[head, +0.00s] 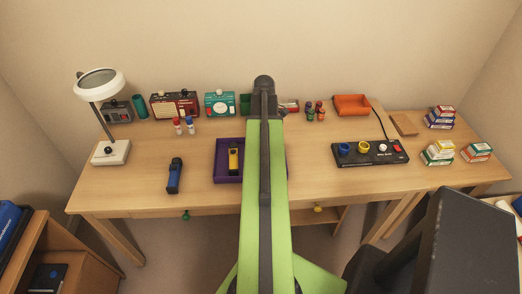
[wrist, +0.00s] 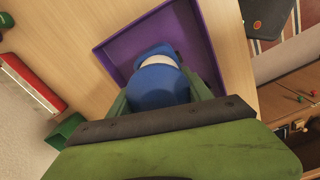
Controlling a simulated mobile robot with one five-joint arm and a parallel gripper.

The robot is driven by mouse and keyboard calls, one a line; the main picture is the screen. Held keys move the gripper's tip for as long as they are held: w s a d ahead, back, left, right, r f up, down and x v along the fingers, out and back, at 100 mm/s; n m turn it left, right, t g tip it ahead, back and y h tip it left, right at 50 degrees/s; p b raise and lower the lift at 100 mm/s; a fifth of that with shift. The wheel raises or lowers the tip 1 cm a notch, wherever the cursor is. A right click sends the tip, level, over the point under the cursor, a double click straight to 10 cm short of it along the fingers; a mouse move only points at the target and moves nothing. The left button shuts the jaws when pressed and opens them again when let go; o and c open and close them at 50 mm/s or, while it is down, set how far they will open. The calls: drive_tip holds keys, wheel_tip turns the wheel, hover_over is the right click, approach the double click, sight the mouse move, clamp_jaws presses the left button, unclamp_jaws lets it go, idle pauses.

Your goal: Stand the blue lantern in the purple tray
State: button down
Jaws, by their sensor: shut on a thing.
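The blue lantern (wrist: 160,86), blue with a pale band, is between the two green fingers of my gripper (wrist: 160,94) in the wrist view. My gripper is shut on it. The purple tray (wrist: 107,56) lies behind and around the lantern in that view; I cannot tell whether the lantern touches its floor. In the head view the purple tray (head: 220,180) sits mid-desk, its middle hidden by my green arm. A yellow and black thing (head: 234,158) lies in its left part. My gripper and the lantern are hidden behind my arm there.
A blue and black thing (head: 174,177) lies on the desk left of the tray. A desk lamp (head: 110,152) stands far left. Radios (head: 174,104) line the back. Desk is clear between tray and panel.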

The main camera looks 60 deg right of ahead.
wheel_tip(320, 180, down, 4)
drive_tip(key=b, duration=0.3)
drive_tip(key=shift+f+b, duration=0.15)
drive_tip(key=shift+b, duration=0.2)
drive_tip(key=shift+r, duration=0.25)
drive_tip(key=shift+f, duration=0.2)
drive_tip(key=shift+c, duration=2.2)
unclamp_jaws()
drive_tip(key=shift+r, duration=0.1)
wheel_tip(320, 180, up, 12)
drive_tip(key=p, duration=1.2)
drive_tip(key=shift+r+p, duration=0.25)
drive_tip(key=shift+p, duration=0.15)
drive_tip(key=shift+f, duration=0.15)
